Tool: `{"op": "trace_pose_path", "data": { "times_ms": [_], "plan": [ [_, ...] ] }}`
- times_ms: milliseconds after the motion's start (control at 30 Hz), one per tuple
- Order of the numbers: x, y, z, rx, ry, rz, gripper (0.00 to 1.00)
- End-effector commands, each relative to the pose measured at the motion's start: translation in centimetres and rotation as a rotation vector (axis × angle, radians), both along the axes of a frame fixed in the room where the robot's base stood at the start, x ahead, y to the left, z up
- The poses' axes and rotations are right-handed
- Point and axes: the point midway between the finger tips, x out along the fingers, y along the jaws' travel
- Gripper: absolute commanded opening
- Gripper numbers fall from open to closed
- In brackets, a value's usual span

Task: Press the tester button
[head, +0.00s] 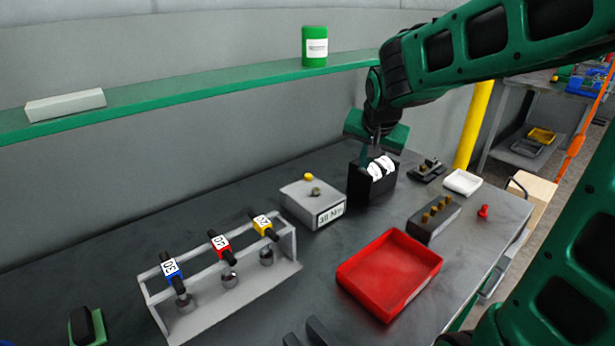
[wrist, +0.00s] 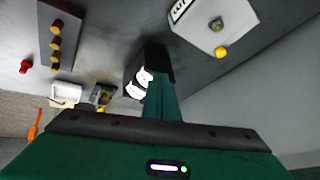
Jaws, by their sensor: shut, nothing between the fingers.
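The tester appears to be the grey box (head: 312,206) with a torque label, a dark round socket and a yellow button (head: 309,177) on top. The wrist view shows this grey box (wrist: 208,25) at the top, with the yellow button (wrist: 222,52) at its lower side. My gripper (head: 366,156) is shut and empty, pointing down at the black holder, to the right of the button and apart from it. In the wrist view my gripper (wrist: 158,80) reaches up to the black holder; whether it touches is unclear.
The black holder (head: 361,187) carries white tags. A rack (head: 290,270) holds three torque drivers with blue, red and yellow bands. A red tray (head: 350,285) and a dark block with brass pegs (head: 422,229) lie nearer. Bare table lies between tester and tray.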

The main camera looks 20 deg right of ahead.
Motion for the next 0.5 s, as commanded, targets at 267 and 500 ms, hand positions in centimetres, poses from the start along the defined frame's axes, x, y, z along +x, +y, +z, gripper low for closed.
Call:
{"op": "trace_pose_path", "data": {
  "times_ms": [267,500],
  "plan": [
    [8.7,7.5,1.9,0.125,-0.193,0.003,0.0],
    [11.5,10.9,2.9,0.197,-0.266,0.002,0.0]
  ]
}}
